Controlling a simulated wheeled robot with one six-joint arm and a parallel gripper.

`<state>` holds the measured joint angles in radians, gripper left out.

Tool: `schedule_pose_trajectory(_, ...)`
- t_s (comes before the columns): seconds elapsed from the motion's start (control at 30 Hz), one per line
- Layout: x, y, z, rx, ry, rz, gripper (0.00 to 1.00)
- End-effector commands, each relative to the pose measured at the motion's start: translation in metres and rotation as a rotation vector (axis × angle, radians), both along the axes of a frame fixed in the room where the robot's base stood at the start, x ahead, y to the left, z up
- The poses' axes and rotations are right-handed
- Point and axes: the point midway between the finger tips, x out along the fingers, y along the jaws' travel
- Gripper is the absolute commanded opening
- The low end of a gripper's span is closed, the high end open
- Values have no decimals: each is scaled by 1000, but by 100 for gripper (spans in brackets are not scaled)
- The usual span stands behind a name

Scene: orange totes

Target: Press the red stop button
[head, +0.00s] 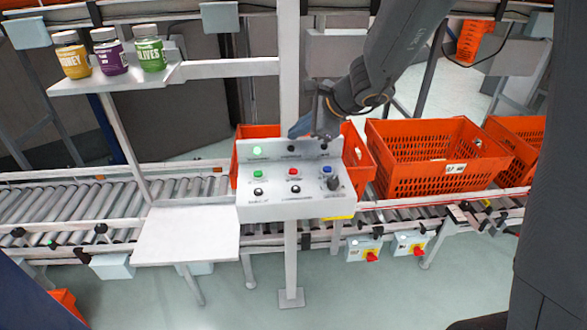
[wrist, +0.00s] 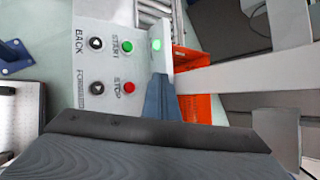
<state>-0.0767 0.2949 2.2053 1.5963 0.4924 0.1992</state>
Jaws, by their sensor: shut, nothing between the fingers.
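The red stop button (head: 293,171) sits on the upper row of a grey control box, right of the green start button (head: 257,174). In the wrist view the red button (wrist: 128,86) lies beside the label STOP, with the green button (wrist: 127,47) above it. My gripper (head: 298,130) is shut and empty, above and behind the top edge of the box's upright back panel, apart from the red button. In the wrist view my dark fingers (wrist: 160,98) reach up from the bottom, to the right of the red button.
The control box (head: 263,208) stands on a post before a roller conveyor (head: 80,207). Its back panel carries a lit green lamp (head: 257,152). A blue button (head: 327,169) and black knob (head: 333,184) are at its right. An orange tote (head: 425,160) stands right; a shelf with jars (head: 110,52) is left.

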Motion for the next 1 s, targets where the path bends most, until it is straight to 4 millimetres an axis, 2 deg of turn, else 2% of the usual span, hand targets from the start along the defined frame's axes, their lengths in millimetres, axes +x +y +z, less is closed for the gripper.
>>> schedule_pose_trajectory(0.37,1,0,0,6,1,-7,0)
schedule_pose_trajectory(0.57,1,0,-8,6,2,-7,0)
schedule_pose_trajectory(0.77,1,0,-28,6,3,-7,0)
schedule_pose_trajectory(1.0,2,0,-61,5,2,-6,0)
